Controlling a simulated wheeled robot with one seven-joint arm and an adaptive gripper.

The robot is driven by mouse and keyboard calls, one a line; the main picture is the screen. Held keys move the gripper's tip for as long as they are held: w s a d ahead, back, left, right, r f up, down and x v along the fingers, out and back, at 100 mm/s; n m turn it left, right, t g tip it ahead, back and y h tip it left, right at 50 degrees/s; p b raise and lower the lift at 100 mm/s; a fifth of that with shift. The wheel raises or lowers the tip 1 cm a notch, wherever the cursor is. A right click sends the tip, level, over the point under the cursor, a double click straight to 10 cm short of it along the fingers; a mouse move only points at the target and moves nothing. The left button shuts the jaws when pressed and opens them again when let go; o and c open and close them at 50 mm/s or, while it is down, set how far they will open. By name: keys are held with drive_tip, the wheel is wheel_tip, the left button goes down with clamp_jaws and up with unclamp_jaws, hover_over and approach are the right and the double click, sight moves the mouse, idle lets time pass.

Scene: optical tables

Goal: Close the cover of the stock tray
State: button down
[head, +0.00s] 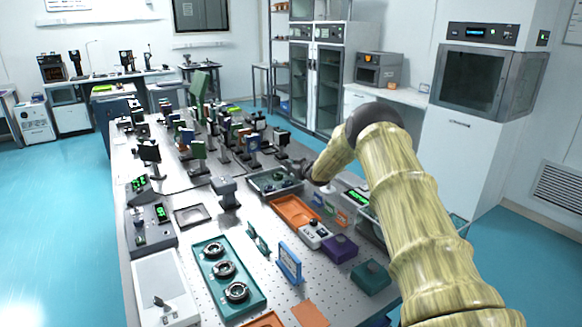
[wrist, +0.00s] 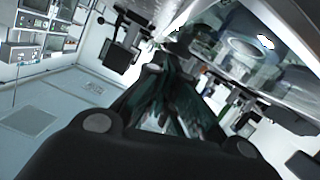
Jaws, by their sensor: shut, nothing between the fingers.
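A grey tray (head: 262,186), which looks like the stock tray, sits on the optical table just beyond the orange tray, with small dark parts in it. I cannot clearly make out its cover or how far it stands open. My gripper (head: 297,168) is at the tray's right end, partly hidden by my arm; I cannot tell whether it touches. In the wrist view my dark gripper (wrist: 172,75) is shut and empty. A clear, glossy surface (wrist: 250,50) with a round shape behind it lies close at the upper right there; it may be part of the tray or cover.
An orange tray (head: 291,209), a purple box (head: 340,249) and a teal box (head: 371,277) stand nearer on the table. Optic mounts (head: 198,150) crowd the table beyond and left. A teal tray (head: 212,268) holds round mounts. Blue floor (head: 60,215) is clear at left.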

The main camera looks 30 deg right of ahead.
drive_tip(key=shift+r+p, duration=0.3)
wheel_tip(320, 180, up, 4)
drive_tip(key=shift+s+d+f+p, duration=0.1)
drive_tip(key=shift+f+p, duration=0.1)
drive_tip(key=shift+p, duration=0.5)
drive_tip(key=b+v, duration=0.2)
drive_tip(key=v, duration=0.7)
drive_tip(key=shift+s+d, duration=0.2)
drive_tip(key=shift+s, duration=0.15)
